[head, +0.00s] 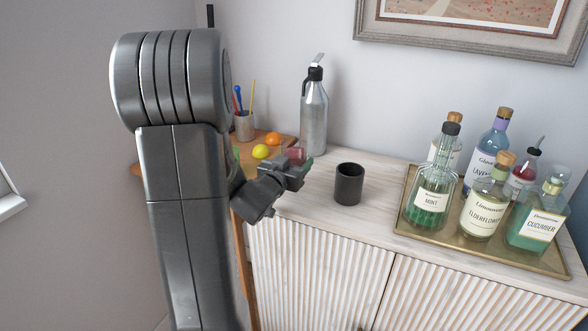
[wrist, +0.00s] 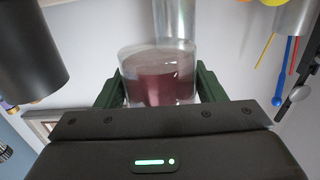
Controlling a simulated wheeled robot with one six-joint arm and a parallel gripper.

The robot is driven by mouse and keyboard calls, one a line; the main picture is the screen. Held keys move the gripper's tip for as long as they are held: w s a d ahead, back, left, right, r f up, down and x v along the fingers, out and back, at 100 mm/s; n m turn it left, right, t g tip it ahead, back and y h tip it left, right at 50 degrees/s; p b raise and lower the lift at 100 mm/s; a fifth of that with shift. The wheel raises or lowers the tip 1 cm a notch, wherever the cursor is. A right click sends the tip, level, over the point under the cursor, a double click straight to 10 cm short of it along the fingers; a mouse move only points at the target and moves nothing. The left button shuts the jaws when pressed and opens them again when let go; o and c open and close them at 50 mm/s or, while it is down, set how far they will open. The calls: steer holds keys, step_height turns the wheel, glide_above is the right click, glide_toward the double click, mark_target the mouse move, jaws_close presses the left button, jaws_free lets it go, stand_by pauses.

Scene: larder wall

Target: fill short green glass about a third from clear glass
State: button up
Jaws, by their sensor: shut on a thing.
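My gripper (head: 297,172) is shut on a small clear glass (head: 294,155) above the left end of the cabinet top. In the wrist view the clear glass (wrist: 158,76) sits between the two dark green fingers and holds dark red liquid. I cannot tell how full it is. A green sliver (head: 236,152) shows at the edge of my arm, by the wooden side table. It may be the short green glass, but my arm hides most of it.
A black cup (head: 348,184) stands on the cabinet right of my gripper. A metal bottle (head: 314,112) stands behind. A pen cup (head: 244,126), lemon (head: 260,152) and orange (head: 273,138) are on the wooden table (head: 286,143). A brass tray (head: 480,252) holds several bottles at right.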

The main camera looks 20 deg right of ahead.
mark_target(289, 153)
steer(key=shift+r+p, duration=0.35)
steer(key=shift+r, duration=1.65)
steer(key=w+a+f+b, duration=0.1)
steer(key=a+f, duration=0.1)
steer(key=w+a+f+b, duration=0.3)
steer(key=a+f, duration=0.1)
steer(key=shift+w+a, duration=0.15)
steer(key=shift+w, duration=0.1)
steer(key=shift+r, duration=0.1)
